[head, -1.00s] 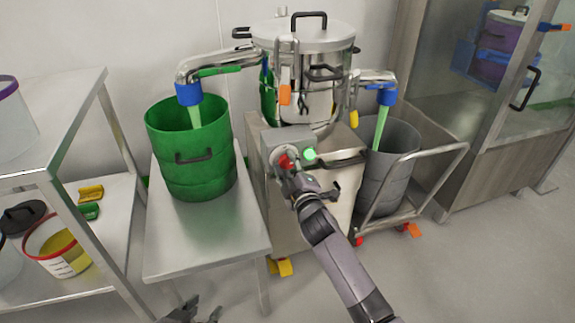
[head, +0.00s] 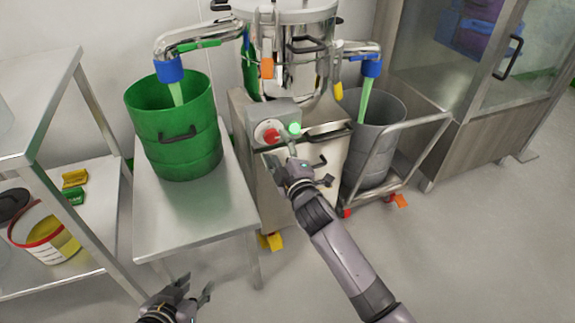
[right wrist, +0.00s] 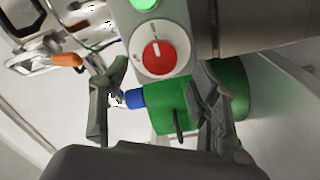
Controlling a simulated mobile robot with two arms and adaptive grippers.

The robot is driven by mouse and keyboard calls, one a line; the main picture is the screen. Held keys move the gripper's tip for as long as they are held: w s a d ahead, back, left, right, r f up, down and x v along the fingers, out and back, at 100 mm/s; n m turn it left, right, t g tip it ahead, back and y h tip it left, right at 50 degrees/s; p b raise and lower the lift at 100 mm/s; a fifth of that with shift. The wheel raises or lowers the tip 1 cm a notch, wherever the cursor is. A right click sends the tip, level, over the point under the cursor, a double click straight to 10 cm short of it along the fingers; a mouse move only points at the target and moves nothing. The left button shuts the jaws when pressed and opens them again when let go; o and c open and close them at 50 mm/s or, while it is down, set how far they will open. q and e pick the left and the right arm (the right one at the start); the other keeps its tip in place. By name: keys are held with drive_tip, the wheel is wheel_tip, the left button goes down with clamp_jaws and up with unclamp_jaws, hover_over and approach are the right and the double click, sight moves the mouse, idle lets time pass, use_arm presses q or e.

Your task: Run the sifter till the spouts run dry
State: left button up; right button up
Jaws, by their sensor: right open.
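The steel sifter (head: 290,50) stands at the back, with a control box (head: 258,116) on its front. The box carries a red rotary knob (head: 268,133) and a lit green lamp (head: 295,128); the knob (right wrist: 155,57) also shows in the right wrist view. Pale green streams fall from the left spout (head: 170,71) into the green drum (head: 177,140) and from the right spout (head: 371,66) into the grey bin (head: 374,145). My right gripper (head: 291,158) is open and empty, just below the knob and apart from it. My left gripper (head: 192,293) is open and empty at the bottom.
The green drum stands on a steel table (head: 190,225); the grey bin stands on a wheeled trolley (head: 415,135). A steel shelf (head: 50,95) with a red-rimmed tub (head: 45,232) is at left. A glass-doored cabinet (head: 450,105) is at right. The floor in front is clear.

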drive_tip(key=v, duration=0.7)
drive_tip(key=shift+s, duration=0.3)
idle(4.2)
